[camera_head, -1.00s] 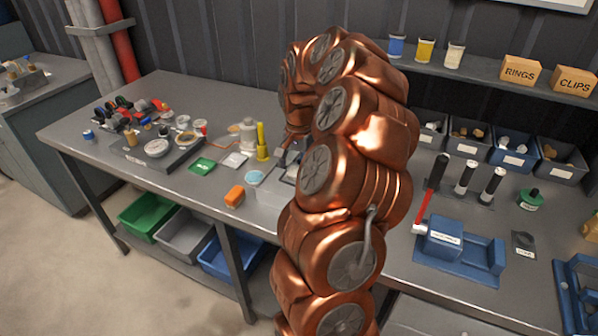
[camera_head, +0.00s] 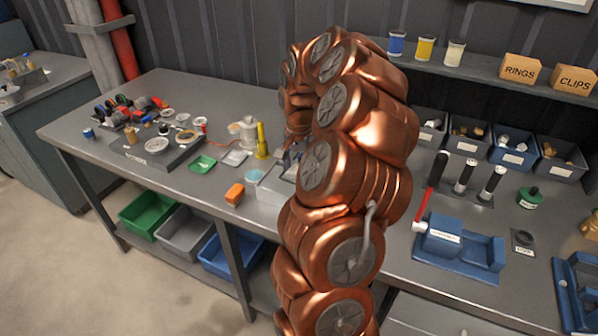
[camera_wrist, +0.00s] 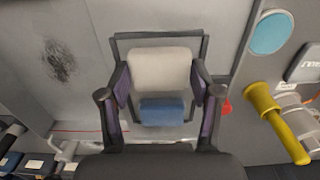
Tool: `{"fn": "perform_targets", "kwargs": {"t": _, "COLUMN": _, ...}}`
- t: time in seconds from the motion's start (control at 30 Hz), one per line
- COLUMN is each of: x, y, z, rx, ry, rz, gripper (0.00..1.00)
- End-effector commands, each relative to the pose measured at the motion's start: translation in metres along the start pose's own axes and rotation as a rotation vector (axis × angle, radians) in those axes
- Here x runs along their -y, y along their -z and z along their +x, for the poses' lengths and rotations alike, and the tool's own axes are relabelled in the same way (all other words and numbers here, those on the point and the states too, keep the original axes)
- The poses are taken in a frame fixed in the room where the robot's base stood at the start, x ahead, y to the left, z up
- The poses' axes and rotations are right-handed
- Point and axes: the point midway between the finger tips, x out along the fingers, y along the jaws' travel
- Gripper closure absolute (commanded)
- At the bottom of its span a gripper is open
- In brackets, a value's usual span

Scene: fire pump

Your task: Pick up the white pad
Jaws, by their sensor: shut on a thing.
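The white pad (camera_wrist: 160,68) shows in the wrist view between the two fingers of my gripper (camera_wrist: 161,84), with a blue block (camera_wrist: 162,110) at its near side. The fingers are shut on the pad's left and right sides. A dark square frame (camera_wrist: 158,40) shows around and behind the pad; I cannot tell whether the pad touches it. In the head view my gripper (camera_head: 290,158) is over the middle of the bench, partly hidden by my copper arm, and the pad cannot be made out there.
Beside the gripper are a light blue disc (camera_wrist: 270,32) and a yellow tool (camera_wrist: 275,115). Blue fixtures (camera_head: 460,248) and several bins stand to the right.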

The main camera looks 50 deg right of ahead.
Motion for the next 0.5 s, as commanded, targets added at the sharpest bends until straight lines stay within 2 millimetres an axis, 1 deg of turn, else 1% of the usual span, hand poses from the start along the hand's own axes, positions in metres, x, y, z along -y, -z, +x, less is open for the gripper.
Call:
{"fn": "perform_targets", "kwargs": {"t": 0.17, "x": 0.000, "y": 0.000, "z": -0.003, "rx": -0.001, "ry": 0.000, "rz": 0.000, "gripper": 0.60}}
{"fn": "perform_targets", "kwargs": {"t": 0.5, "x": 0.001, "y": 0.001, "z": -0.028, "rx": -0.003, "ry": 0.001, "rz": 0.001, "gripper": 0.60}}
